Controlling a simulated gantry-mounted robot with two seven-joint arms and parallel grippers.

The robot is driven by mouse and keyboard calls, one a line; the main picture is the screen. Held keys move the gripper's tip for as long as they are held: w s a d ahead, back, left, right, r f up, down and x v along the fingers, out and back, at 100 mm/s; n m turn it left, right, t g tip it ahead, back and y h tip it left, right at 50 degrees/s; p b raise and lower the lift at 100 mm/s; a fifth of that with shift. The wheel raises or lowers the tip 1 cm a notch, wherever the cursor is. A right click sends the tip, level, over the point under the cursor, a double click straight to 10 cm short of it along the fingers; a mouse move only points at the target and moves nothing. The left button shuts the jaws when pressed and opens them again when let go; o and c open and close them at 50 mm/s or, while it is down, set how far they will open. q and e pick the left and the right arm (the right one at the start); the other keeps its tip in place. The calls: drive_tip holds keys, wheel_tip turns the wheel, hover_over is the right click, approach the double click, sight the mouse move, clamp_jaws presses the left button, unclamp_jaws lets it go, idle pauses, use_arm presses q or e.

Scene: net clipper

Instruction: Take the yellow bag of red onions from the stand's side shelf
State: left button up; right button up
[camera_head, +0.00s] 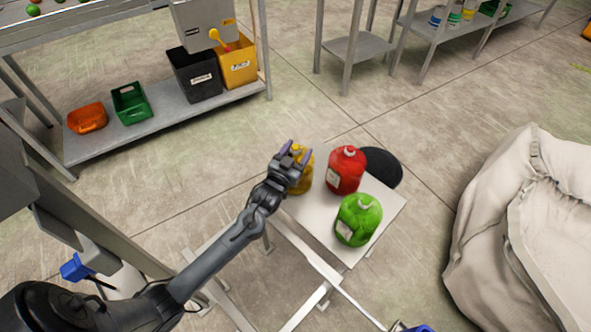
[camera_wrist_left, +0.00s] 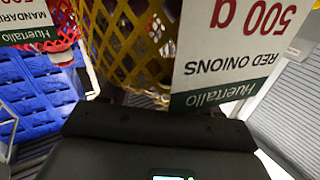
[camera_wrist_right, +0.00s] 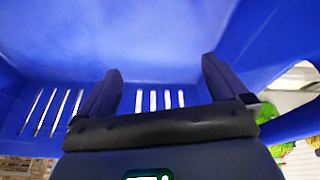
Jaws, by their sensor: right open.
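The yellow mesh bag of red onions (camera_head: 305,178) sits upright at the left corner of the stand's pale side shelf (camera_head: 385,197). My left gripper (camera_head: 293,158) is at the bag's upper part, with its fingers spread at the bag's top. In the left wrist view the yellow netting (camera_wrist_left: 145,45) and its white "RED ONIONS 500 g" label (camera_wrist_left: 235,45) are right in front of the gripper. The fingertips are hidden there, so its grip is unclear. My right gripper (camera_wrist_right: 162,85) is open and empty, facing the inside of a blue container (camera_wrist_right: 150,45).
A large pale sack (camera_head: 480,230) is at the right. Black and yellow bins (camera_head: 238,65) stand on a low rack at the upper left.

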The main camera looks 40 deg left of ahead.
use_arm(q)
drive_tip(key=shift+f, duration=0.25)
clamp_jaws()
